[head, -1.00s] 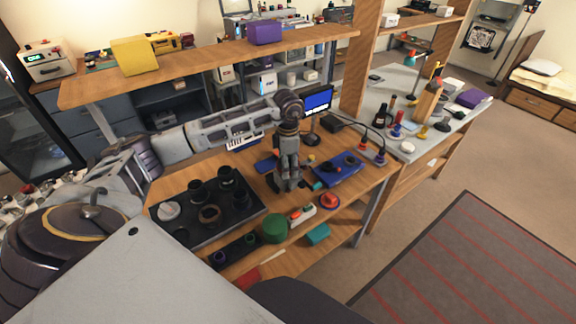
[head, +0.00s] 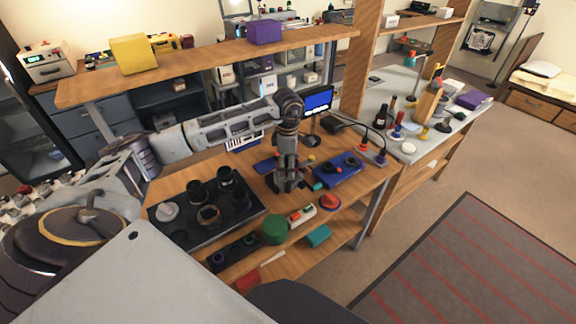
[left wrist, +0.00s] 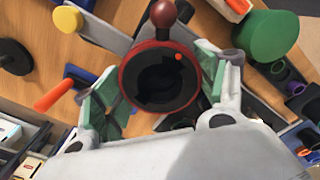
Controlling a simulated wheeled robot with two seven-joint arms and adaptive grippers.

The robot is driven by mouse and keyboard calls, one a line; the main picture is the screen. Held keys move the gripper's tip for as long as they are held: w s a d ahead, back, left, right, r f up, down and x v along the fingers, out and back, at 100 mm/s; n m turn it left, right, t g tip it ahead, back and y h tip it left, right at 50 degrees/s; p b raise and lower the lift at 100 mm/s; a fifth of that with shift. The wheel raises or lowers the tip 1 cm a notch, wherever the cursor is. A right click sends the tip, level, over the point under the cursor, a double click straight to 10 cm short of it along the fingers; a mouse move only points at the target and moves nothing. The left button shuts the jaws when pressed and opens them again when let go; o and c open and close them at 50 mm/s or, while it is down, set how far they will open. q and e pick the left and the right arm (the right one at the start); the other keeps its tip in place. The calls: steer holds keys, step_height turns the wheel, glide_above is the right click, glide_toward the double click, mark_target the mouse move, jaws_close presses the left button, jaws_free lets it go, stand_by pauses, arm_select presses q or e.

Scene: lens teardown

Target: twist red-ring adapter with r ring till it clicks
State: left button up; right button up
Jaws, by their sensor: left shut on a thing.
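The red-ring adapter (left wrist: 122,80) shows in the left wrist view as a dark round piece with a red rim and a small orange-red dot at its upper right. My left gripper (left wrist: 160,92) is shut on it, with a green-padded finger on each side of the rim. In the head view my left gripper (head: 287,182) points down over the wooden workbench, and it hides most of the adapter there. A dark red ball knob (left wrist: 164,12) stands just beyond the rim in the wrist view. My right gripper is not in view.
A black tray (head: 165,237) with several dark lens parts lies left of the gripper. A blue mat (head: 349,178) lies right of it. A green cylinder (head: 274,230) and a red-orange round piece (head: 330,201) stand near the front edge. A monitor (head: 318,103) stands behind.

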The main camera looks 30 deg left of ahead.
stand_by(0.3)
arm_select(q)
steer(key=shift+m, duration=0.6)
steer(key=c, duration=0.5)
steer(key=o, duration=1.6)
steer(key=shift+o, duration=0.2)
step_height(320, 180, up, 12)
